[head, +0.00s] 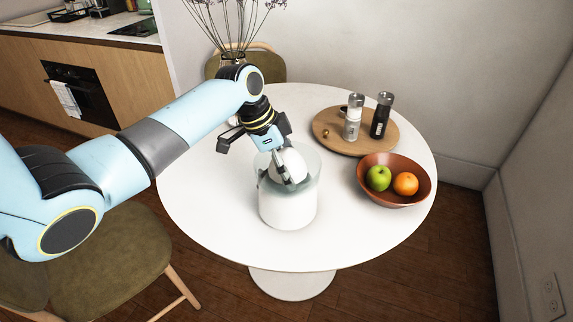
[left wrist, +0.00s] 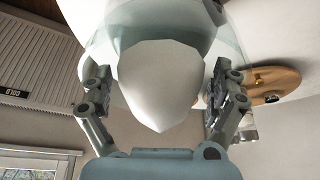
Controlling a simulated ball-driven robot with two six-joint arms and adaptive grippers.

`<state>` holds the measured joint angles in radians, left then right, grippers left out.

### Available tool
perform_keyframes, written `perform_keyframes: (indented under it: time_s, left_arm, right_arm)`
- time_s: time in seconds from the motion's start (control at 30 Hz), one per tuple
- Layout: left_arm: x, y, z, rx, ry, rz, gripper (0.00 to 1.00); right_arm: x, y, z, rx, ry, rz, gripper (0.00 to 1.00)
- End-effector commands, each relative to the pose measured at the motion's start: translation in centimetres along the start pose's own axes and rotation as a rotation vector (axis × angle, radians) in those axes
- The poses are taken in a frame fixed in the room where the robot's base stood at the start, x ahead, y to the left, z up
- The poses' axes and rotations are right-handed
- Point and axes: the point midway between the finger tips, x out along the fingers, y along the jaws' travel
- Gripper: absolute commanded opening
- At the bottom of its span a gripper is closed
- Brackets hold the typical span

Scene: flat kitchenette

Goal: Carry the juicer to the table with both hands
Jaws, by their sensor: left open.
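The juicer (head: 288,207) stands upright on the white round table (head: 215,205), near its front middle. It has a white round base, a clear bowl and a white cone on top. My left gripper (head: 256,166) is open at the juicer's top, coming in from the upper left. In the left wrist view, the white cone (left wrist: 160,85) shows between the two spread fingers, with a gap on each side. I cannot tell whether a finger touches the juicer. My right gripper is out of view.
A terracotta bowl (head: 394,196) with a green apple and an orange stands right of the juicer. Behind it, a round wooden board (head: 338,142) carries two shakers. A vase of stems (head: 233,62) stands at the back. The table's left side is clear. A green chair (head: 110,262) is at front left.

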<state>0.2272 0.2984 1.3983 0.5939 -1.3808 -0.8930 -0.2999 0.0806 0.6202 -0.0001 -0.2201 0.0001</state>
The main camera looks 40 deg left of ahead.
Motion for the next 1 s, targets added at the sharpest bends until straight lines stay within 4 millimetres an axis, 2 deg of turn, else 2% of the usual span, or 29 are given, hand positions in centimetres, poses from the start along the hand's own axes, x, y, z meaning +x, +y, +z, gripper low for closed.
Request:
perform_keyframes:
  time_s: [0.17, 0.27, 0.5, 0.7, 0.83, 1.0]
  left_arm:
    - [-0.5, -0.1, -0.1, 0.002, 0.001, -0.002, 1.00]
    - [-1.9, -0.1, 0.0, 0.002, 0.000, -0.004, 1.00]
    - [-7.2, -0.2, 0.0, 0.004, -0.002, -0.006, 1.00]
    - [-10.7, -0.1, 0.0, 0.001, 0.000, -0.003, 1.00]
    - [-11.8, -0.1, 0.0, 0.000, 0.001, -0.001, 1.00]
    - [-12.2, 0.0, -0.1, 0.000, 0.000, 0.000, 1.00]
  right_arm:
    - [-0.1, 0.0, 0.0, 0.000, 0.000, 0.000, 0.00]
    - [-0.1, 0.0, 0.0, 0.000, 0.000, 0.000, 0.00]
    - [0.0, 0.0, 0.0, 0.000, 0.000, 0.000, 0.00]
    - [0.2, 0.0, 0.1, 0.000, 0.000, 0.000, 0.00]
    - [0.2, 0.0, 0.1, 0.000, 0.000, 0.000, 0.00]
    - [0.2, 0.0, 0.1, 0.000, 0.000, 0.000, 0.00]
